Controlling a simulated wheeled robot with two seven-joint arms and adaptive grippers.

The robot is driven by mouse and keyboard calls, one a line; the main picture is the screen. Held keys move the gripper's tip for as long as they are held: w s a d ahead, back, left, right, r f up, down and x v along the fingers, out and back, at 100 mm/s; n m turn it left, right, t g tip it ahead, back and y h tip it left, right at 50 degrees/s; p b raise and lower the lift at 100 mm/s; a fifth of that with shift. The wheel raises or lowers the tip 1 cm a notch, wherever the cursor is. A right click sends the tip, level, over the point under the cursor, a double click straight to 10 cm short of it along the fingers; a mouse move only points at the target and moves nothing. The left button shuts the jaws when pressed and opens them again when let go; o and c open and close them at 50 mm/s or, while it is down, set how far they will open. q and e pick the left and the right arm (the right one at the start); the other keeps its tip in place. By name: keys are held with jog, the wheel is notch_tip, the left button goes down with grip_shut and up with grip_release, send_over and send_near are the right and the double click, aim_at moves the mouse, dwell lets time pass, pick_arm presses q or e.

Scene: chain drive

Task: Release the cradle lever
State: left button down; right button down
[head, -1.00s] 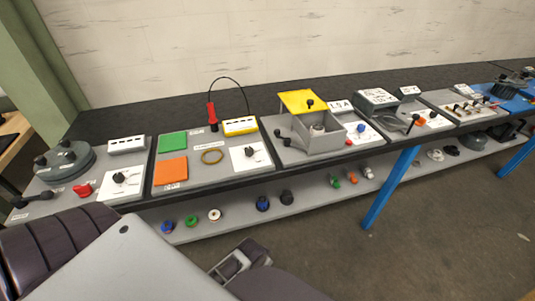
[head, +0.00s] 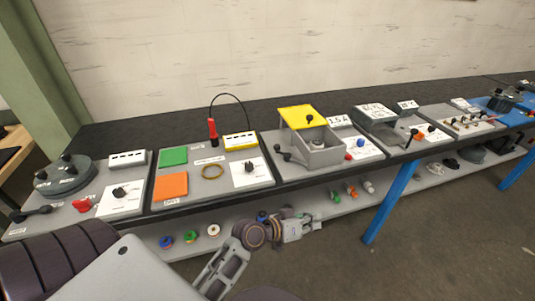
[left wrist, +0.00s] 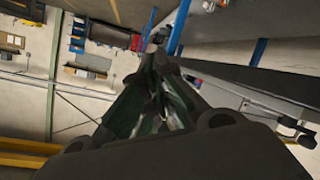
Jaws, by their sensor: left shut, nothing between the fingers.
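No part is clearly marked as the cradle lever. Black-knobbed levers show on the bench: one at the far left (head: 32,213), one beside the grey open box (head: 290,156), and one at the station to its right (head: 411,136). My left gripper (head: 314,221) is in front of the bench, by the lower shelf and below the grey box, apart from the levers. It is shut and empty. Its dark fingers fill the middle of the left wrist view (left wrist: 160,85), where no lever can be made out. My right gripper is not in view.
The bench (head: 232,197) carries several stations, with a yellow lid (head: 302,116) raised on the grey box. A red-handled probe (head: 212,131) stands behind. The lower shelf (head: 350,205) holds loose parts. A blue leg (head: 388,205) stands right of my gripper.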

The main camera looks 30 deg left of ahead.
pick_arm(q)
jog(key=w+a+r+n+t+y, duration=0.5)
jog(key=w+a+r+n+t, duration=0.25)
jog(key=a+r+n, duration=0.25)
jog(key=a+f+n+g+y, duration=0.1)
jog(key=a+f+n+y, duration=0.1)
jog(key=a+n+y, duration=0.1)
jog(key=a+f+n+g+y, duration=0.1)
jog(key=a+f+n+y, duration=0.1)
jog(key=a+n+y, duration=0.2)
jog(key=a+f+n+g+y, duration=0.1)
jog(key=a+f+n+y, duration=0.1)
jog(key=a+n+y, duration=0.2)
jog(key=shift+a+n+g, duration=0.25)
jog(key=shift+a+n, duration=0.65)
jog(key=shift+n, duration=0.1)
jog(key=shift+x, duration=4.85)
jog(key=shift+w, duration=0.15)
